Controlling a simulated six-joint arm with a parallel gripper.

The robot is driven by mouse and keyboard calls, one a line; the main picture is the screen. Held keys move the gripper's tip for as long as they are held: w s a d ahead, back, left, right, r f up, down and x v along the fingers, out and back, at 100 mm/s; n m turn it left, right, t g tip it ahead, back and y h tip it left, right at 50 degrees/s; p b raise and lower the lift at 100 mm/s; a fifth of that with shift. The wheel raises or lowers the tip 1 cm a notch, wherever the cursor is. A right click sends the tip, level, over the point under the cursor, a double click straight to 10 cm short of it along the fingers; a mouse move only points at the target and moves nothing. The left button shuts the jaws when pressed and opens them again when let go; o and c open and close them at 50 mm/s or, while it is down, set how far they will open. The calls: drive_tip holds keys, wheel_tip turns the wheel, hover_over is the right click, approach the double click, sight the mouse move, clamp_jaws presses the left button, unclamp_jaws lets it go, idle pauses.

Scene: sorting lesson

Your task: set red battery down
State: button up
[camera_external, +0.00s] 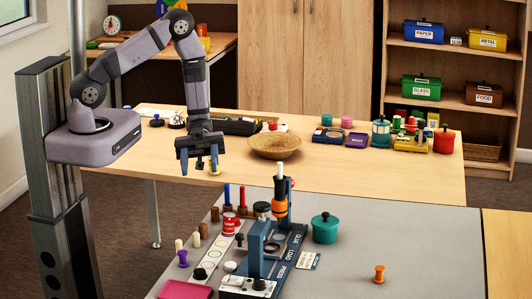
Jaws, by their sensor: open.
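My gripper (199,164) hangs open with its fingers pointing down, over the front edge of the back wooden table. I cannot pick out a red battery for certain. A red can (230,225) stands just in front of that cylinder.
A blue press-like device (256,250), a teal pot (325,229) and an orange peg (379,274) stand on the grey table (420,235). A wicker bowl (275,146) and several containers are on the back table. The grey table's right part is mostly clear.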

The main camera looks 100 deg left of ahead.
drive_tip(key=w+d+r+g+y+p, duration=0.1)
drive_tip(key=w+d+r+p, duration=0.1)
drive_tip(key=d+r+p, duration=0.25)
drive_tip(key=n+g+y, duration=0.1)
drive_tip(key=n+y, duration=1)
drive_tip(key=y, duration=0.2)
hover_over(226, 214)
drive_tip(key=s+a, duration=0.2)
wheel_tip(226, 214, down, 16)
drive_tip(key=shift+w+d+f, duration=0.1)
drive_tip(key=shift+d+f, duration=0.25)
drive_tip(key=shift+f, duration=0.45)
drive_tip(key=shift+w+f, duration=0.2)
drive_tip(key=shift+f, duration=0.15)
drive_tip(key=shift+d+f, duration=0.1)
